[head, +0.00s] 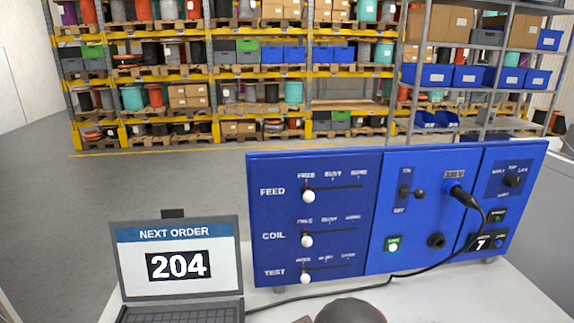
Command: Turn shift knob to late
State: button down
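The shift knob (512,180) is a small black rotary knob at the top right of the blue control panel (380,170). Small white labels surround it; the one on its right appears to read LATE. The knob is too small to tell which label it points to. Nothing touches it. My gripper cannot be made out; only a dark rounded part, probably of my arm, shows at the bottom edge.
A laptop (178,265) showing order 204 stands left of the panel. A black cable runs from a socket plug (462,195) across the panel's front onto the white table (480,298). Three sliders and a toggle switch (411,192) sit left of the knob. Shelves stand behind.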

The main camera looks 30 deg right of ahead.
aim_at(511, 181)
jog(key=z, duration=2.25)
